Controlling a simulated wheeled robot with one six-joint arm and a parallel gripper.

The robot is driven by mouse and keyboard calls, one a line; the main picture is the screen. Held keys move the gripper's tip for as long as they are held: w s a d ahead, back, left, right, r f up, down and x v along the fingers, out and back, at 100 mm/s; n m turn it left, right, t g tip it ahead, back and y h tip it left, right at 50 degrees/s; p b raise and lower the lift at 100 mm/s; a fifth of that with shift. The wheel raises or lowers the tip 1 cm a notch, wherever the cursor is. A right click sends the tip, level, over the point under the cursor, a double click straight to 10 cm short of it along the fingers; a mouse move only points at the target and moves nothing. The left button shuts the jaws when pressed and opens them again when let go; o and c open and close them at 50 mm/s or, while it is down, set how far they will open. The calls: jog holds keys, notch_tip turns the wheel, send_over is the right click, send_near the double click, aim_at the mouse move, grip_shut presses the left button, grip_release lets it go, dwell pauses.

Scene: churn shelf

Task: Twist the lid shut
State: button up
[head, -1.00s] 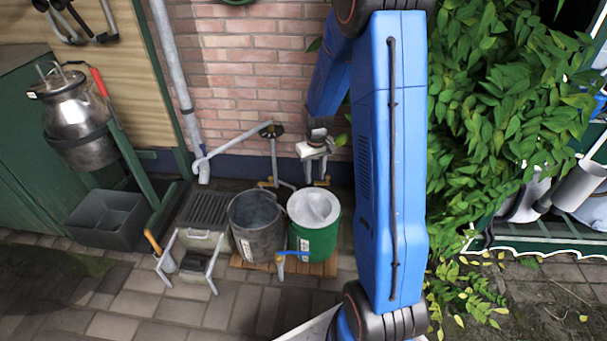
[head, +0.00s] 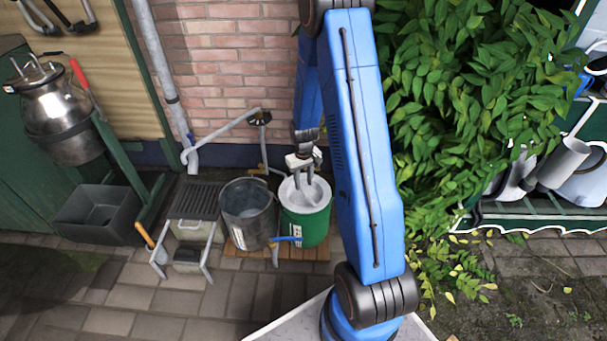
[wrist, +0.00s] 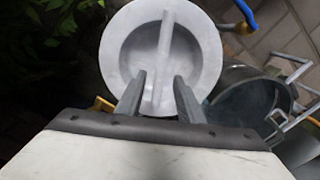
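The lid (head: 293,201) is a round, pale grey-white disc on top of a green churn (head: 303,230). In the wrist view the lid (wrist: 207,45) shows a recessed face with a raised straight bar (wrist: 164,50) across it. My gripper (head: 308,178) is directly above the lid, pointing down. In the wrist view my gripper (wrist: 159,92) is open, with one finger on each side of the bar's near end. A gap shows between each finger and the bar. I cannot tell how deep the fingertips reach.
A dark metal bucket (head: 248,212) stands just left of the green churn on a wooden slat base (head: 262,252). A tap with a blue handle (head: 286,239) is in front. A brick wall (head: 225,70) is behind, and leafy branches (head: 465,110) hang to the right.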

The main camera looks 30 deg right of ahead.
aim_at(303, 190)
jog(key=shift+f, duration=3.1)
grip_shut()
